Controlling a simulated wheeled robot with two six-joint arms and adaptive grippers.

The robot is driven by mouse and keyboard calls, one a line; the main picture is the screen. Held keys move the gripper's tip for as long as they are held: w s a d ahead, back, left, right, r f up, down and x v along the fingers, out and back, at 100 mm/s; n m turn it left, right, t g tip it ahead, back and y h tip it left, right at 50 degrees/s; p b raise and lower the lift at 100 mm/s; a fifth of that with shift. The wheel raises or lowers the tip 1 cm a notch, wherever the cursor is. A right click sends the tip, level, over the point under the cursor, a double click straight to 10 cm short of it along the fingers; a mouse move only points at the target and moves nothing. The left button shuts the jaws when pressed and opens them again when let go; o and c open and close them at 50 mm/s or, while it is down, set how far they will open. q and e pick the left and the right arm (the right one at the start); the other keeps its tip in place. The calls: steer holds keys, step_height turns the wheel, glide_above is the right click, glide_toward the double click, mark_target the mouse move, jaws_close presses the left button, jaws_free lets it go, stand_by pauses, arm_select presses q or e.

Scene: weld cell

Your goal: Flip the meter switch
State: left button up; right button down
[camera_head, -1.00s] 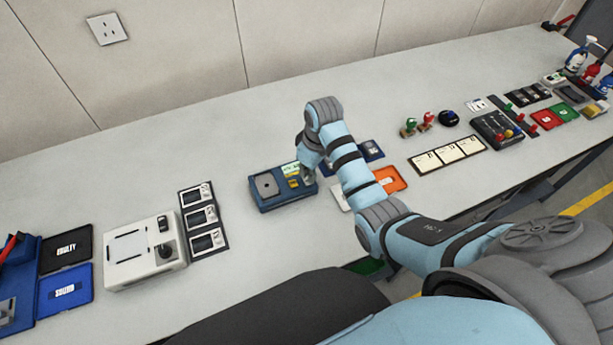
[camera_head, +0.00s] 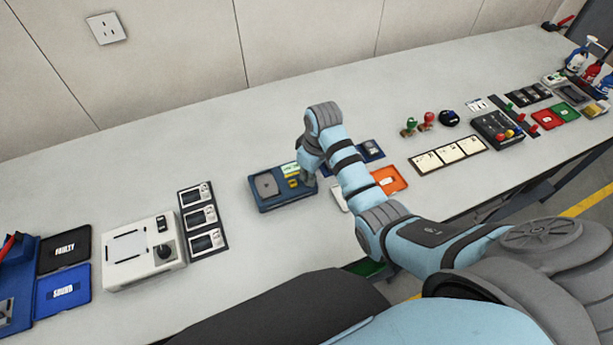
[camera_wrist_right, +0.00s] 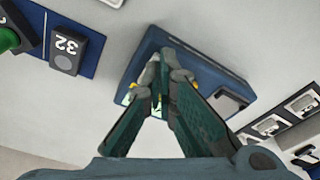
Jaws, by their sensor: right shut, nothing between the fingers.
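The meter is a dark blue box (camera_head: 270,203) with a grey plate, a lit green-yellow display (camera_head: 290,169) and a small yellow part (camera_head: 292,183). It sits on the bench in the middle of the head view, and its blue body (camera_wrist_right: 235,82) fills the upper middle of the right wrist view. My right gripper (camera_head: 307,179) is shut and empty at the meter's right end, beside the display. In the wrist view its fingers (camera_wrist_right: 163,70) lie over the meter and hide much of its face, including most of the display. I cannot tell whether they touch it. My left gripper is not in view.
An orange tray (camera_head: 402,180) and cream cards (camera_head: 447,155) lie to the right. Bare bench is behind the meter.

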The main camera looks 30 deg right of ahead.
steer(key=shift+f, duration=0.1)
step_height(320, 180, up, 2)
steer(key=shift+r+p, duration=0.15)
steer(key=shift+p, duration=0.85)
step_height(320, 180, up, 4)
steer(key=shift+f, duration=0.15)
steer(key=shift+r, duration=0.5)
steer(key=shift+f, duration=0.1)
